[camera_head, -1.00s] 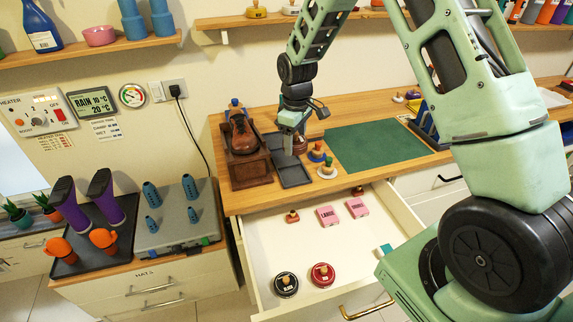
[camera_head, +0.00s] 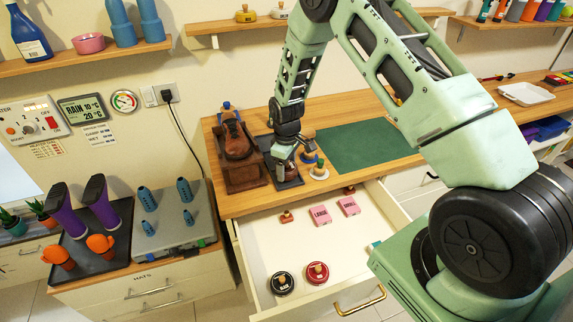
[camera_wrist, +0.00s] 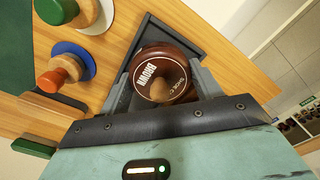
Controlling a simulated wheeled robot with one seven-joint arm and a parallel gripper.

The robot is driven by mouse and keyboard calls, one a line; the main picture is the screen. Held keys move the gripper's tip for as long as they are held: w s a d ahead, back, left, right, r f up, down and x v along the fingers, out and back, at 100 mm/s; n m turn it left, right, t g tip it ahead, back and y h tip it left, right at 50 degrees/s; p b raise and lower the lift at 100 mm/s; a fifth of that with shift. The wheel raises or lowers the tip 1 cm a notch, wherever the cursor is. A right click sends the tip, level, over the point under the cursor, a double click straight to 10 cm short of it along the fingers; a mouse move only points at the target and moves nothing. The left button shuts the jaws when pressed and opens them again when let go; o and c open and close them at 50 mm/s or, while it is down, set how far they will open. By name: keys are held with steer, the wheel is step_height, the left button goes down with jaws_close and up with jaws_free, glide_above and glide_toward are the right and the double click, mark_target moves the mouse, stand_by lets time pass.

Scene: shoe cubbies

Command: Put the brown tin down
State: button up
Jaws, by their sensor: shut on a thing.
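My gripper (camera_wrist: 160,98) is shut on the brown tin (camera_wrist: 165,62), a round, glossy dark-brown tin with a white label reading BROWN and a tan knob. The wrist view shows the tin between both fingers, over the dark grey tray (camera_wrist: 197,38). I cannot tell whether the tin touches the tray floor. In the head view my gripper (camera_head: 284,168) is low over the front part of the tray (camera_head: 291,184), on the wooden counter. The tin is mostly hidden there by the gripper.
A wooden stand with a brown shoe (camera_head: 238,143) is left of the tray. A green mat (camera_head: 355,145) lies beyond. The open drawer (camera_head: 330,240) below holds pink boxes and red and black tins.

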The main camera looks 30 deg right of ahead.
steer(key=shift+f+b, duration=0.45)
steer(key=shift+f, duration=0.05)
steer(key=shift+f, duration=0.15)
steer(key=o, duration=1.1)
steer(key=shift+c, duration=0.2)
